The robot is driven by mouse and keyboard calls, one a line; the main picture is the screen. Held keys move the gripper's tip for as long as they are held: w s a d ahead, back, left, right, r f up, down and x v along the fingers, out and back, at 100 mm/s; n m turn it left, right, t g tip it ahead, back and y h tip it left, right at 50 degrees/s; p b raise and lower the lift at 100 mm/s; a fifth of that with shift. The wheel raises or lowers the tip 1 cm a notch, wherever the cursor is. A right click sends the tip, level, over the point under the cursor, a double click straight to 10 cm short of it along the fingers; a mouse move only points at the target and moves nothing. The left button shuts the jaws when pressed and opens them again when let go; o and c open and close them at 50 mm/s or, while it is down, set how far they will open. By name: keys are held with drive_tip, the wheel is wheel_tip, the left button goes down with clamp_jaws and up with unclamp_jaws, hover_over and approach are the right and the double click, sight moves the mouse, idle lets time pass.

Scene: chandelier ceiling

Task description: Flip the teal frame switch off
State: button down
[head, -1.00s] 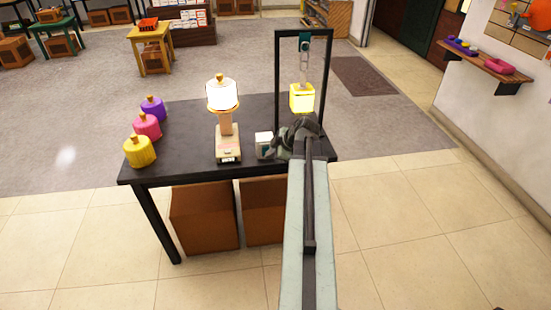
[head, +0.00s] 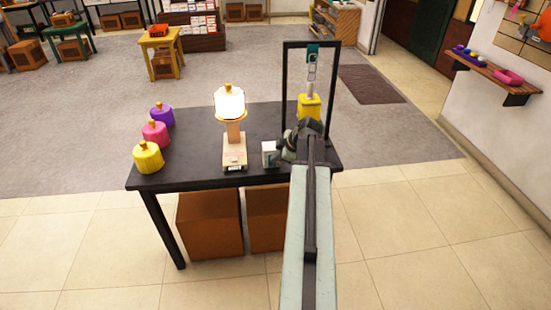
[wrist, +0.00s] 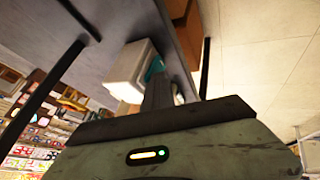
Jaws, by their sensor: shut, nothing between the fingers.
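A small white switch box (head: 268,153) stands near the front edge of the black table, left of my gripper (head: 287,150). In the wrist view the white box (wrist: 125,66) shows a teal frame (wrist: 154,69) on its near side. My gripper is shut and empty, its fingertips (wrist: 157,86) right at the teal frame; I cannot tell whether they touch. The rocker is hidden behind the fingers. A yellow lantern (head: 309,107) hangs in a black stand (head: 286,75) under a teal fitting (head: 313,48), and it is not glowing.
Brown boxes (head: 209,222) sit below. Open floor lies right of the table.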

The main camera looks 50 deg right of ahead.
drive_tip(key=shift+r+p, duration=0.6)
drive_tip(key=shift+r, duration=0.1)
drive_tip(key=shift+a, duration=0.1)
drive_tip(key=p+v, duration=0.9)
drive_tip(key=v, duration=0.3)
drive_tip(key=shift+s+a, duration=0.15)
drive_tip(key=shift+a, duration=0.4)
drive_tip(key=shift+f, duration=0.1)
